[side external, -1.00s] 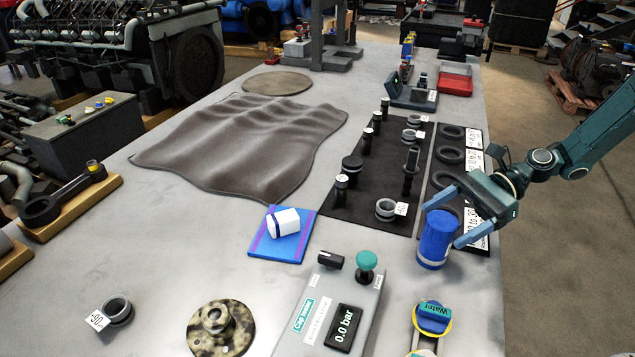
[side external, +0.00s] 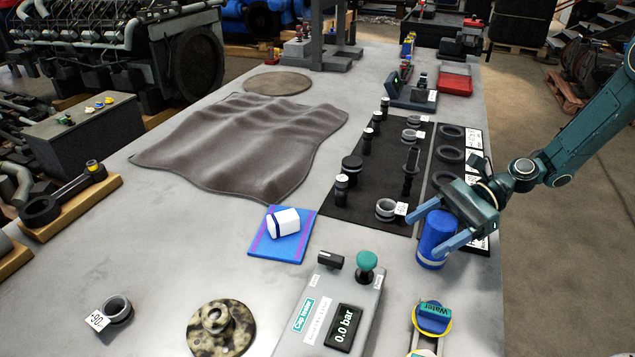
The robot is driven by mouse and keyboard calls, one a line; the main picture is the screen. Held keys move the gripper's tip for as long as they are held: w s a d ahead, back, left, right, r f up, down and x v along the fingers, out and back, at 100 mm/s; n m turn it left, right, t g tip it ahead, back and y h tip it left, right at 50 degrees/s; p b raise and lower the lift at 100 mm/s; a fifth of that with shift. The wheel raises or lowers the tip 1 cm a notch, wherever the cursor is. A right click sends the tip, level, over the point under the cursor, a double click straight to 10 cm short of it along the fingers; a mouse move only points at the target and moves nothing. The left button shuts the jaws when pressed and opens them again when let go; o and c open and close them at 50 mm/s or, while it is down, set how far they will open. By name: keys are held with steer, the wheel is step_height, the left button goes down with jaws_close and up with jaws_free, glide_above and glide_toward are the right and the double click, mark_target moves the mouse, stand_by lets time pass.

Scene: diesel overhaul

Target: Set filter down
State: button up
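The blue filter (side external: 437,232), a can with a pale band near its base, stands upright at the right edge of the bench, near the front end of the black mat. My gripper (side external: 423,243) reaches in from the right with its two blue fingers on either side of the filter. One finger passes behind its left side. The other crosses in front of its lower right and hides part of it. Whether the fingers press on the filter or leave a small gap cannot be told. The filter's base appears to be at the bench surface.
A grey cap tester (side external: 318,289) with a green knob stands in front, left of the filter. A yellow-ringed water cap (side external: 433,317) is nearer. Black rings lie on a labelled strip (side external: 432,183) behind my gripper. The black mat (side external: 340,208) holds several small parts.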

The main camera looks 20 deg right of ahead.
steer(key=c, duration=1.1)
steer(key=shift+o, duration=0.2)
steer(key=shift+r, duration=0.15)
steer(key=shift+r, duration=4.9)
